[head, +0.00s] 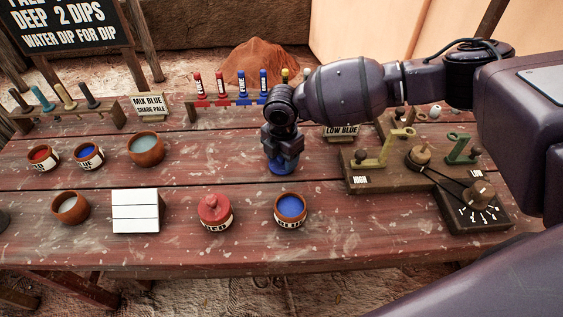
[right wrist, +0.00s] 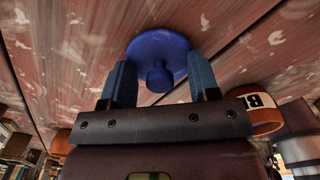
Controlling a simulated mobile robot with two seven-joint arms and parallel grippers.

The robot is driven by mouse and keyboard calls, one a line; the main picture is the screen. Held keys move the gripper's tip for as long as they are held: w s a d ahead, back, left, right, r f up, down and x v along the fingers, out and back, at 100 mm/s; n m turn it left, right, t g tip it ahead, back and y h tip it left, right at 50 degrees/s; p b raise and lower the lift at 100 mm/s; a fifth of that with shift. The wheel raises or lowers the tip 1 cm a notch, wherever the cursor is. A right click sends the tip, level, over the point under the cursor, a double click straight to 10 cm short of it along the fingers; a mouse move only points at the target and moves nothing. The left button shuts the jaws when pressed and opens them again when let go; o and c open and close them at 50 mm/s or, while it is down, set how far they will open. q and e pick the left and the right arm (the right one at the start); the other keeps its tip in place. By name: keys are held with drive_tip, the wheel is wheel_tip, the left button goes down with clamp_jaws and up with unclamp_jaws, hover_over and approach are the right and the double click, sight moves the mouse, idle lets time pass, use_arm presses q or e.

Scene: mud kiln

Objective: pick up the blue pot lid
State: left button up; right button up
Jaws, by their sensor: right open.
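The blue pot lid (head: 281,169) lies on the table, partly hidden under my right gripper (head: 282,157). In the right wrist view the lid (right wrist: 158,46) shows as a blue disc with a round knob (right wrist: 159,79). My right gripper is open there, one finger on each side of the knob, with visible gaps to it. Whether the fingers touch the disc is not clear. The blue pot (head: 291,209) stands open in front of the lid; its labelled side (right wrist: 262,110) also shows at the right of the wrist view. My left gripper is not in view.
A red-lidded pot (head: 216,212) and a white tile block (head: 135,211) stand left of the blue pot. A wooden lever panel (head: 365,178) is to the right.

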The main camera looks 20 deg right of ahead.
drive_tip(key=shift+r, duration=0.1)
drive_tip(key=shift+c, duration=1)
drive_tip(key=c, duration=0.7)
drive_tip(key=shift+c, duration=0.6)
drive_tip(key=shift+r, duration=0.2)
wheel_tip(320, 180, up, 20)
drive_tip(key=p, duration=0.3)
drive_tip(key=shift+f, duration=0.15)
